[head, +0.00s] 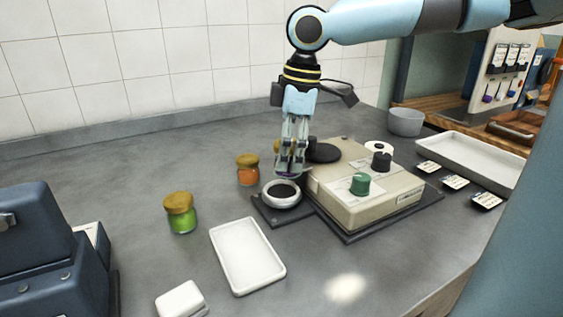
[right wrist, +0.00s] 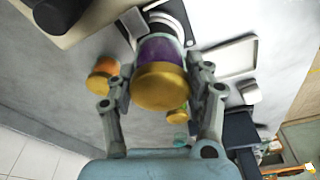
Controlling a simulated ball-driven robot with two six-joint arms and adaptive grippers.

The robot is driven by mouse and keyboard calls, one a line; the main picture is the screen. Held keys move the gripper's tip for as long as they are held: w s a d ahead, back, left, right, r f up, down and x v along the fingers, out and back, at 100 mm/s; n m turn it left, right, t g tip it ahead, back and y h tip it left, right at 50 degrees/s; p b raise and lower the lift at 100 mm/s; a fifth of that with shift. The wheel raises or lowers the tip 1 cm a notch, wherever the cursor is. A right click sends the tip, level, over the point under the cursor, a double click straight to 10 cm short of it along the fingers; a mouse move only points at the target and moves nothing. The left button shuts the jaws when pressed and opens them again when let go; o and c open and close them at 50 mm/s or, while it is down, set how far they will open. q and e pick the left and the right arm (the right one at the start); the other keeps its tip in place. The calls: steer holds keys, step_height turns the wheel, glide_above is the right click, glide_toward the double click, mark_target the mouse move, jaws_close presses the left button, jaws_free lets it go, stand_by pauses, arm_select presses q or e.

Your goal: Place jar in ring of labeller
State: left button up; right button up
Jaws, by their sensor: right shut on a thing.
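My right gripper (head: 290,168) points down over the labeller and is shut on a jar with a gold lid (right wrist: 161,86) and purple contents (right wrist: 160,48). In the head view the fingers hide most of this jar. The labeller (head: 365,190) is a beige box with a green knob and a dark base. Its ring (head: 283,204) is white around a dark centre, at the box's left side. The held jar is just above or at the back of the ring; I cannot tell whether it touches. My left gripper is not in view.
An orange jar (head: 248,174) stands close to the left of the ring. A green jar (head: 181,218) stands farther left. A white tray (head: 247,258) lies in front. A grey bowl (head: 405,122) and a larger tray (head: 470,158) are on the right. The back left counter is clear.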

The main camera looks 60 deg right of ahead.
steer(key=shift+w+a+f+b, duration=0.15)
steer(key=shift+w+f+b, duration=0.45)
steer(key=shift+b, duration=0.35)
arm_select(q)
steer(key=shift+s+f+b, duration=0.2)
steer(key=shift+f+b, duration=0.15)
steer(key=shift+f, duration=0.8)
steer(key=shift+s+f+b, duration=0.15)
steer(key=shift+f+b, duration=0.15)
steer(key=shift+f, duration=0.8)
arm_select(e)
steer(key=shift+f, duration=1.8)
steer(key=o, duration=1.3)
steer(key=shift+f, duration=0.15)
